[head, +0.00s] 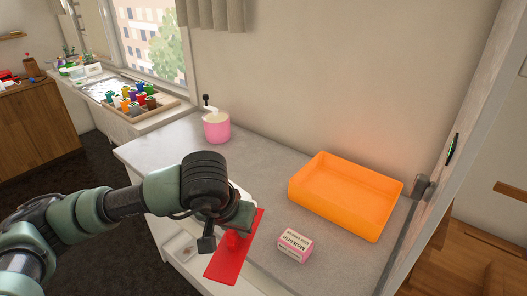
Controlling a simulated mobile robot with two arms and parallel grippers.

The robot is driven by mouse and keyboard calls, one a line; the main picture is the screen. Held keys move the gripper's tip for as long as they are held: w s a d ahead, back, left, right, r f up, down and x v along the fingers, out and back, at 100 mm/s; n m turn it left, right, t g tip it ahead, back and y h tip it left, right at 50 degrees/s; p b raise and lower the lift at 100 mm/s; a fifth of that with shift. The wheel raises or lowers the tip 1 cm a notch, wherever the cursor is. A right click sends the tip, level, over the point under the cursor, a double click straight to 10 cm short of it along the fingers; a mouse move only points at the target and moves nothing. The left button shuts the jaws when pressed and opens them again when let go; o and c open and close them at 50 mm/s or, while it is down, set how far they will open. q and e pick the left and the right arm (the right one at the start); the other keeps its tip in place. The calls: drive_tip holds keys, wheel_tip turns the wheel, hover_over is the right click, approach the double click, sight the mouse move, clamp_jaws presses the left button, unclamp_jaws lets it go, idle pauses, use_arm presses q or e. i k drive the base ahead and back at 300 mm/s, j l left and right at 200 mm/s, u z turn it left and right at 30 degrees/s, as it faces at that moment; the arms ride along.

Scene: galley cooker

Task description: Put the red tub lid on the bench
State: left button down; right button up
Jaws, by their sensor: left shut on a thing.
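The red tub lid (228,262) is a flat red rectangle with a raised part in its middle. My left gripper (233,236) is shut on the lid, at that raised part. The lid is over the front edge of the grey bench (262,177). I cannot tell whether it touches the bench top. My left wrist hides part of the bench front and something white behind the gripper. My right gripper is not in view.
An orange tray (345,190) stands at the back right of the bench, with a pink and white box (295,245) in front of it. A pink pot (216,127) stands at the far left end. The bench middle is clear.

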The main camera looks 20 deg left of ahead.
sight(186, 148)
drive_tip(key=j+z, duration=0.2)
drive_tip(key=z, duration=0.15)
drive_tip(key=j+z, duration=0.2)
drive_tip(key=z, duration=0.15)
drive_tip(key=j+z, duration=0.1)
drive_tip(key=j, duration=0.35)
drive_tip(key=k+j+z, duration=0.1)
drive_tip(key=j, duration=0.35)
drive_tip(key=j+z, duration=0.1)
drive_tip(key=j, duration=0.4)
drive_tip(key=k+j+z, duration=0.1)
drive_tip(key=j, duration=0.3)
drive_tip(key=k+j+z, duration=0.1)
drive_tip(key=j, duration=0.35)
